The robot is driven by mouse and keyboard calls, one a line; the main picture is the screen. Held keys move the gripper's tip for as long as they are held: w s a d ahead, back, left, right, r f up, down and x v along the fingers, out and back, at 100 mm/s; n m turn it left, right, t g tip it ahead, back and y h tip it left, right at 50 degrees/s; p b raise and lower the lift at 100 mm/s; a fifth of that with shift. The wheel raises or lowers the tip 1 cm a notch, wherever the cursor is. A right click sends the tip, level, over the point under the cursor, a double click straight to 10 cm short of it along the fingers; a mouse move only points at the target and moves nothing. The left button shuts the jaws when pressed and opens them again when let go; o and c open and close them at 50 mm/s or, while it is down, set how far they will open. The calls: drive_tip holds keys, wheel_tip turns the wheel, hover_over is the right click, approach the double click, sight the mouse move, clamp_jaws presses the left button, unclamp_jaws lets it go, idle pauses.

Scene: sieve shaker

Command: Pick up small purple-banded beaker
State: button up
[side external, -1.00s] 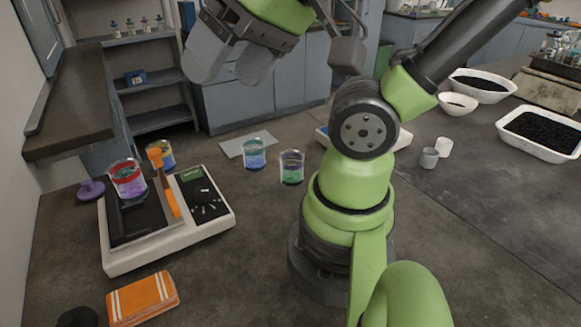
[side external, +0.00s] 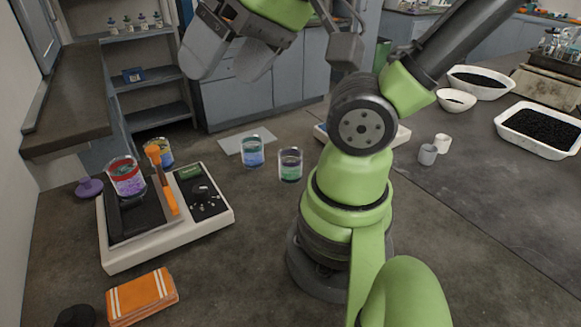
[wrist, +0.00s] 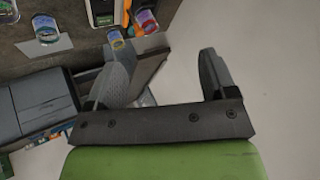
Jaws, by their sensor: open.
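A glass beaker with a red upper band and purple lower part (side external: 127,178) stands on the black plate of the white shaker (side external: 160,240) in the side view. It also shows small near the top of the wrist view (wrist: 147,21). I cannot make out a separate beaker with only a purple band. My gripper (side external: 230,65) is open and empty, high above the bench and well apart from every beaker. Its two grey fingers are spread wide in the wrist view (wrist: 166,65).
A yellow-banded beaker (side external: 160,150) stands behind the shaker's orange clamp (side external: 163,180). Blue (side external: 252,152) and green (side external: 290,165) beakers stand right of it. An orange cloth (side external: 142,296) lies in front, a purple knob-like piece (side external: 89,188) at left.

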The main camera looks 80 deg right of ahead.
drive_tip(key=shift+o, duration=0.4)
drive_tip(key=n+g+h, duration=0.3)
drive_tip(key=n+g, duration=0.3)
drive_tip(key=n, duration=0.1)
hover_over(288, 162)
drive_tip(key=w, duration=0.3)
wheel_tip(288, 162, down, 15)
drive_tip(key=s+d+f+n+g+y, duration=0.1)
drive_tip(key=s+d+f+n, duration=0.1)
drive_tip(key=s+d+f, duration=0.15)
drive_tip(key=shift+w+a+f, duration=0.15)
drive_tip(key=shift+a+f, duration=0.05)
drive_tip(key=shift+f, duration=1.5)
drive_tip(key=shift+w+a+f, duration=0.15)
drive_tip(key=shift+w+f, duration=0.05)
drive_tip(key=shift+f, duration=1.55)
drive_tip(key=shift+w+a+f, duration=0.15)
drive_tip(key=shift+a+f, duration=0.05)
drive_tip(key=shift+f, duration=1.5)
